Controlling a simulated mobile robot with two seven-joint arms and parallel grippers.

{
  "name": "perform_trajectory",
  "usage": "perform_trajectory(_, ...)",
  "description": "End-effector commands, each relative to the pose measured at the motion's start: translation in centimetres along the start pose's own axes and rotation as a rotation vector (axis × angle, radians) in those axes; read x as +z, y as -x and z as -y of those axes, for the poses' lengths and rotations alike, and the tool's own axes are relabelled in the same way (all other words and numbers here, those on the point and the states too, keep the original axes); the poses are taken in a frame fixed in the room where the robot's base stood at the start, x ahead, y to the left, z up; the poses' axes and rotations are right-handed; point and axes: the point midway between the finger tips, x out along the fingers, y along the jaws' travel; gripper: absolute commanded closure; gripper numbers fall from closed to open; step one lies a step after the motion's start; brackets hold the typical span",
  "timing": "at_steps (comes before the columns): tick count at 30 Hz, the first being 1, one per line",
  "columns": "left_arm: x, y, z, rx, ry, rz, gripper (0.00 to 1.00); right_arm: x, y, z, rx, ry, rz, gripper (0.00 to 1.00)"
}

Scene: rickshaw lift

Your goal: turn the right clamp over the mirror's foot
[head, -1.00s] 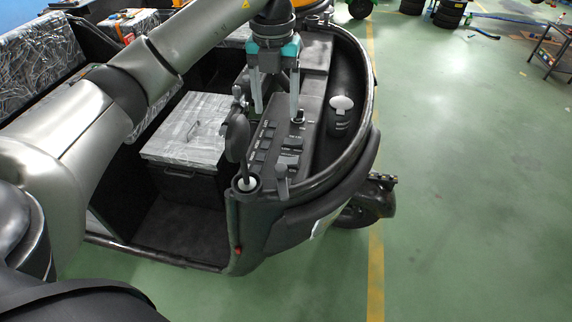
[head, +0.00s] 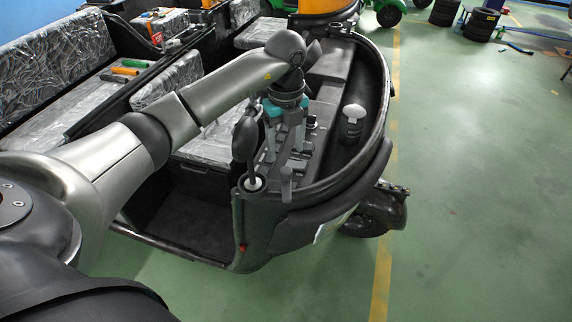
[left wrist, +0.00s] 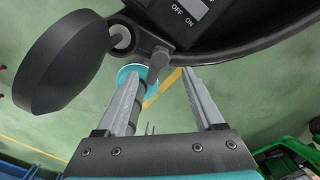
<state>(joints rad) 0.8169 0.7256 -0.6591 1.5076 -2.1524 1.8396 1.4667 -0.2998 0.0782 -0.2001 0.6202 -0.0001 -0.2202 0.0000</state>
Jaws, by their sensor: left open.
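The black oval mirror (head: 245,138) stands at the near left corner of the rickshaw's dashboard, its foot (head: 252,183) at the rim. A short grey lever (head: 286,182), which looks like the right clamp, stands up just right of the foot. My left gripper (head: 284,154) is open and points down over the dashboard, just behind the lever. In the left wrist view the mirror (left wrist: 65,60) is at upper left. A grey lever (left wrist: 158,62) shows between the spread fingers and appears ungripped. I cannot tell whether it touches the foot. My right gripper is out of view.
The dashboard's raised black rim (head: 385,110) curves round the right side. A teal round part (left wrist: 130,72) is partly behind a finger in the left wrist view. The green floor (head: 480,200) at right is clear.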

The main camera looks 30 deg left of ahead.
Motion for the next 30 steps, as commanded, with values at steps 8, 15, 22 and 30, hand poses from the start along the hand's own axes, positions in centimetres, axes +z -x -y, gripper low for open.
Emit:
perform_trajectory(8, -0.1, -5.2, 0.0, 0.003, 0.000, -0.002, 0.31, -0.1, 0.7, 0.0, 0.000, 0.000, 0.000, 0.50)
perform_trajectory(15, 0.0, -7.0, 0.0, 0.000, -0.001, 0.001, 0.31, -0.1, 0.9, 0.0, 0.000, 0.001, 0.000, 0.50)
perform_trajectory(22, 0.0, -7.2, 0.0, 0.000, -0.001, 0.001, 0.31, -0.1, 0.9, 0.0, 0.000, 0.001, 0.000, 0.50)
perform_trajectory(30, 0.0, -7.2, 0.0, 0.000, -0.001, 0.001, 0.55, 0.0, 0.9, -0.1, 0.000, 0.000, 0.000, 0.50)
